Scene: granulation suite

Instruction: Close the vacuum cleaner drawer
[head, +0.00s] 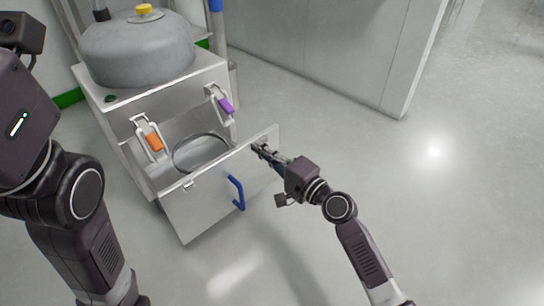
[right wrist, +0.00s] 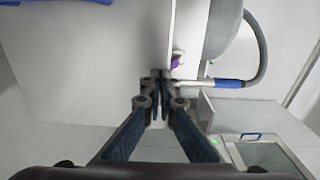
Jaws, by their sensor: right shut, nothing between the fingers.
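The vacuum cleaner (head: 135,50) is a metal cabinet with a grey domed top. Its drawer (head: 215,195) stands pulled out, with a flat front panel and a blue handle (head: 236,192). A round rim shows inside the drawer. My right gripper (head: 258,150) is shut and empty at the upper right part of the front panel, right of the handle. In the right wrist view, the closed fingertips (right wrist: 160,80) are beside the panel (right wrist: 95,55); whether they touch it I cannot tell. My left arm is at the left of the head view, with its gripper out of sight.
A grey wall or cabinet (head: 340,45) stands behind to the right. The floor (head: 450,220) at the right is clear.

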